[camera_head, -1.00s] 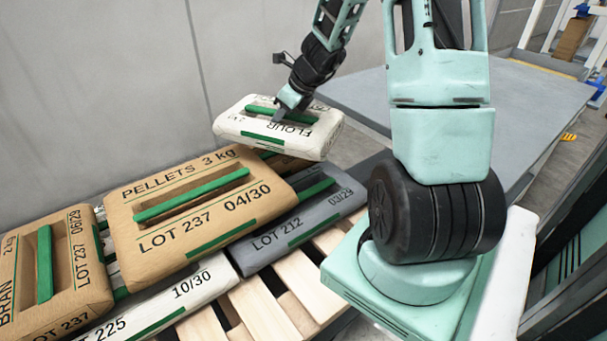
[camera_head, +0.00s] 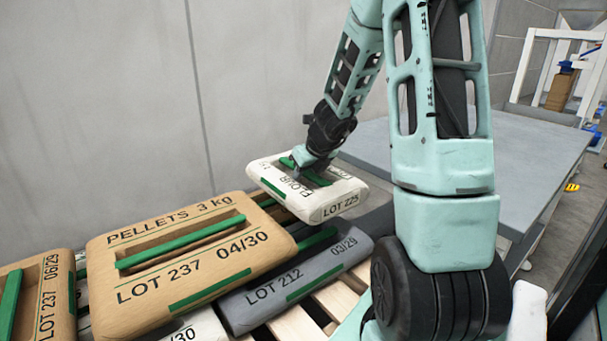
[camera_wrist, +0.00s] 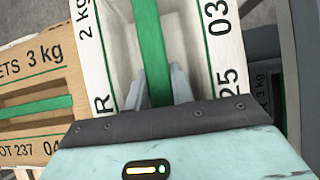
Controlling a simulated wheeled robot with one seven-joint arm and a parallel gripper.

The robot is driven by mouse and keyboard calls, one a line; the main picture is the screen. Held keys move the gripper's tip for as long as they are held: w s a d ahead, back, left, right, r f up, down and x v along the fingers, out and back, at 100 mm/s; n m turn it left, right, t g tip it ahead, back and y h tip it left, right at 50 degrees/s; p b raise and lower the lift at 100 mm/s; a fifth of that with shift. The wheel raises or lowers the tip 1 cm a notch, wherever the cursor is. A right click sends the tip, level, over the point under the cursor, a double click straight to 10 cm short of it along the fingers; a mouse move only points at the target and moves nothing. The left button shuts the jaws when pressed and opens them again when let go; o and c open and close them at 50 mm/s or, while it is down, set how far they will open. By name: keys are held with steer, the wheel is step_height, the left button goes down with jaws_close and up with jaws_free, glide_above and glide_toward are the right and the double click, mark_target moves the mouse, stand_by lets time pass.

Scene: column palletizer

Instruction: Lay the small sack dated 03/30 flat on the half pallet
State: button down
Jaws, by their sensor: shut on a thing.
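A small white flour sack (camera_head: 338,190) with LOT 225 on its end hangs in my gripper (camera_head: 308,172), above the right end of the stacked sacks. In the wrist view the fingers (camera_wrist: 158,90) are shut on the green handle strip of the white sack (camera_wrist: 222,45). That print shows "2 kg", "03" and "25"; the rest of the date is cut off. The sack looks roughly level and clear of the grey sack below. A slatted wooden pallet (camera_head: 297,326) shows under the stack; I cannot tell whether it is the half pallet.
A brown pellets sack dated 04/30 (camera_head: 150,232), a grey sack dated 03/29 (camera_head: 262,309) and a brown sack dated 06/29 (camera_head: 45,300) lie on the pallet. A wall stands behind. A bare grey table surface (camera_head: 535,170) lies to the right.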

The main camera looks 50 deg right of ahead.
steer(key=shift+w+f+b, duration=0.1)
steer(key=shift+f+b, duration=1.8)
steer(key=shift+f, duration=0.55)
steer(key=shift+f+b, duration=0.6)
steer(key=shift+b, duration=0.05)
steer(key=c, duration=1.2)
jaws_free()
steer(key=shift+f, duration=0.1)
